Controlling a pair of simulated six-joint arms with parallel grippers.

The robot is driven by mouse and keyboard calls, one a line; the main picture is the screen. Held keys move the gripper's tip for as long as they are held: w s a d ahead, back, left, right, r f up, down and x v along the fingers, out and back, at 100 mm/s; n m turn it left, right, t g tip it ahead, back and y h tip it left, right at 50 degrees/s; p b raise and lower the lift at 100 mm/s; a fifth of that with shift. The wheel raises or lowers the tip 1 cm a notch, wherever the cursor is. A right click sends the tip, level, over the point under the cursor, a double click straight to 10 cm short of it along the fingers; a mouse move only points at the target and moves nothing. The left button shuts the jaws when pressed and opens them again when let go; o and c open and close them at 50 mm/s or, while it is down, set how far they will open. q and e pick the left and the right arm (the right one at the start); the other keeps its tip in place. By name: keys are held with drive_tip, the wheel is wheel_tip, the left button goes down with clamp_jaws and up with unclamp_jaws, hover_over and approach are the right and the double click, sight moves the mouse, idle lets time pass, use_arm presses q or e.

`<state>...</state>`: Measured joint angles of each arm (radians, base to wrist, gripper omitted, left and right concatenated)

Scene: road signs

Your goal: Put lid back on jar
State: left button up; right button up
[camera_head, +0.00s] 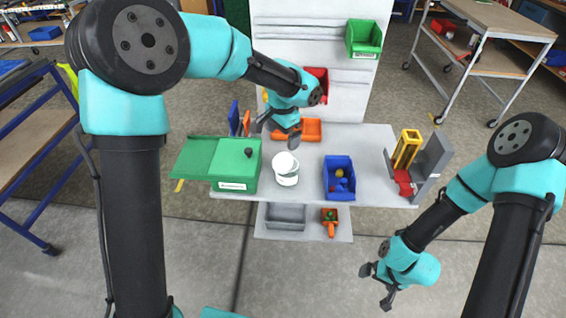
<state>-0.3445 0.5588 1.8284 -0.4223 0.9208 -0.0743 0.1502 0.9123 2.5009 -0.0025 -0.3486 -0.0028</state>
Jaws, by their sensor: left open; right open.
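A white jar (288,179) stands on the grey table, right of the green box. A pale round shape covers its top and juts out to the upper left; I cannot tell whether this is a tilted lid or the jar's rim. No separate lid is clearly seen elsewhere. My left gripper (278,136) is open above and behind the jar, pointing down, with its fingers apart and nothing between them. My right gripper (372,287) is open and empty, low in front of the table at the right, away from the jar.
A green box (236,170) with a black knob stands left of the jar. A blue bin (338,182) holding small items stands to the right. Further right are a yellow frame (407,148) and a grey bracket (433,160). Orange bins (310,131) lie behind.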

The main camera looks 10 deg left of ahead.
sight(283, 161)
use_arm(q)
wheel_tip(283, 161, down, 7)
drive_tip(key=shift+r, duration=0.2)
drive_tip(key=shift+f, duration=0.1)
drive_tip(key=shift+s+d+f, duration=0.1)
drive_tip(key=shift+f, duration=1.15)
drive_tip(key=shift+s+d+f, duration=0.1)
drive_tip(key=shift+f, duration=1.15)
drive_tip(key=shift+c, duration=0.4)
drive_tip(key=c, duration=0.8)
drive_tip(key=shift+r, duration=0.1)
drive_tip(key=shift+c, duration=0.2)
